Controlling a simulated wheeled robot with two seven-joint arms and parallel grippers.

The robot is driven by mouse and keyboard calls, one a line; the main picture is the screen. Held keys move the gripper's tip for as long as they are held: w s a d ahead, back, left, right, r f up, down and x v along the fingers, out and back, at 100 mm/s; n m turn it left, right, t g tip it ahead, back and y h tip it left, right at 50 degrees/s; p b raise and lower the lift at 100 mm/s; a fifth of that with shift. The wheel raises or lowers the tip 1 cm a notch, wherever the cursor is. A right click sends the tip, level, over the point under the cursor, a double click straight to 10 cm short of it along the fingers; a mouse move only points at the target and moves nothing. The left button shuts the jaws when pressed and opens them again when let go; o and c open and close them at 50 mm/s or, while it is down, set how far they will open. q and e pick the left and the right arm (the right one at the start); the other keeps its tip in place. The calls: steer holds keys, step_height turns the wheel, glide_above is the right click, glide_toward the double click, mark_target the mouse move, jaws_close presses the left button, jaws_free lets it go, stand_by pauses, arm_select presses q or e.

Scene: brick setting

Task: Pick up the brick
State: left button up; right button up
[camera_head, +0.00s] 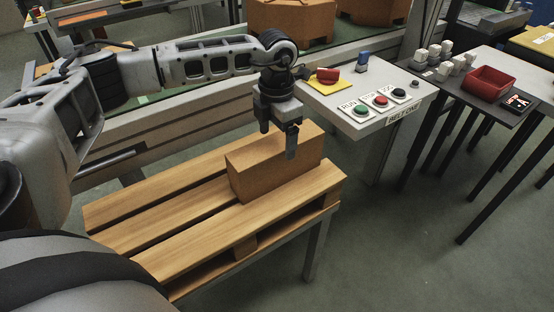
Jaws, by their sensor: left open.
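An orange-brown brick (282,173) lies on the right part of a wooden pallet (150,222), near its back edge. My right gripper does not show.
A control panel (346,112) with green, red and black buttons stands right behind the pallet. A side table with a red bin (490,83) is farther right. A conveyor with brown blocks (290,20) runs behind. The pallet's left part is bare.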

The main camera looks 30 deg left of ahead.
arm_select(q)
steer(key=shift+f, duration=2.65)
jaws_close()
steer(key=shift+w+r, duration=0.15)
steer(key=shift+r, duration=0.05)
